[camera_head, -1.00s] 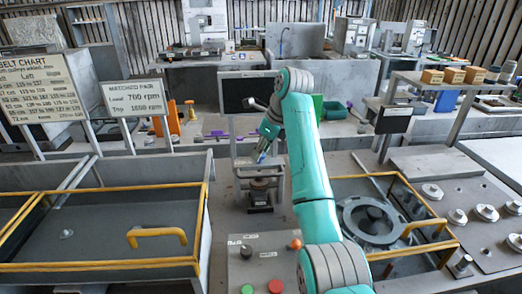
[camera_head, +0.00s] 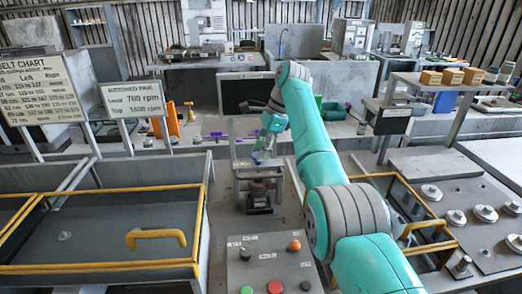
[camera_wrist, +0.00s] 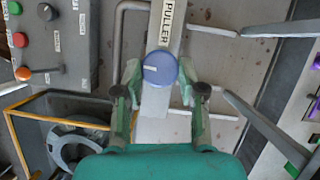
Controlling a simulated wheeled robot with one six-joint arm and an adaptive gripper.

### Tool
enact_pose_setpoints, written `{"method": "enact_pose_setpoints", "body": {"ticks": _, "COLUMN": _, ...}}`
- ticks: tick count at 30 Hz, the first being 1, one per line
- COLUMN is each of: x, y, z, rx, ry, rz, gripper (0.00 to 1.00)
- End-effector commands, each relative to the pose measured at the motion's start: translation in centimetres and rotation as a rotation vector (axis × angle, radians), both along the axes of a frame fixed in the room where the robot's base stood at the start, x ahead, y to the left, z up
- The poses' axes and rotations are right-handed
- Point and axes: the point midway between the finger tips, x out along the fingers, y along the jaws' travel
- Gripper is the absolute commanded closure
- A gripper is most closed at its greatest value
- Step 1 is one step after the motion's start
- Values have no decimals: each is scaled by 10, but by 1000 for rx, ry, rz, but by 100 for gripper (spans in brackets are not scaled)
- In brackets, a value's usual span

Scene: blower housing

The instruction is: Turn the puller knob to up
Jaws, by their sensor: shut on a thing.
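The puller knob (camera_wrist: 160,70) is a round blue knob with a white mark, on a pale plate labelled PULLER (camera_wrist: 170,18) in the wrist view. The white mark lies on the knob's left half and runs roughly sideways in that view. My gripper (camera_wrist: 159,82) has one green finger on each side of the knob and is shut on it. In the head view my gripper (camera_head: 263,150) is small, above the puller stand (camera_head: 258,172) at the middle, and the knob is hard to make out.
A control box (camera_head: 268,262) with coloured buttons and knobs is in front of the stand. A yellow-framed bin (camera_head: 110,265) is at left. A round housing (camera_wrist: 70,150) in a yellow frame shows in the wrist view. Grey bars (camera_wrist: 265,125) lie right of the gripper.

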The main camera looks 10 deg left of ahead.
Motion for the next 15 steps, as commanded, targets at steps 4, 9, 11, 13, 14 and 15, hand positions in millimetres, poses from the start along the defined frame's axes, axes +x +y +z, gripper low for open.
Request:
{"method": "enact_pose_setpoints", "body": {"ticks": 4, "x": 1, "y": 0, "z": 1, "rx": -1, "ry": 2, "rz": 57, "gripper": 95}}
{"method": "enact_pose_setpoints", "body": {"ticks": 9, "x": 2, "y": 1, "z": 1, "rx": -1, "ry": 1, "rz": 112, "gripper": 95}}
{"method": "enact_pose_setpoints", "body": {"ticks": 11, "x": 2, "y": 1, "z": 1, "rx": 0, "ry": 0, "rz": 128, "gripper": 95}}
{"method": "enact_pose_setpoints", "body": {"ticks": 13, "x": 1, "y": 1, "z": 0, "rx": 0, "ry": 1, "rz": 143, "gripper": 95}}
{"method": "enact_pose_setpoints", "body": {"ticks": 14, "x": 1, "y": 1, "z": 0, "rx": 0, "ry": 1, "rz": 149, "gripper": 95}}
{"method": "enact_pose_setpoints", "body": {"ticks": 15, "x": 1, "y": 1, "z": 0, "rx": 0, "ry": 0, "rz": 156, "gripper": 95}}
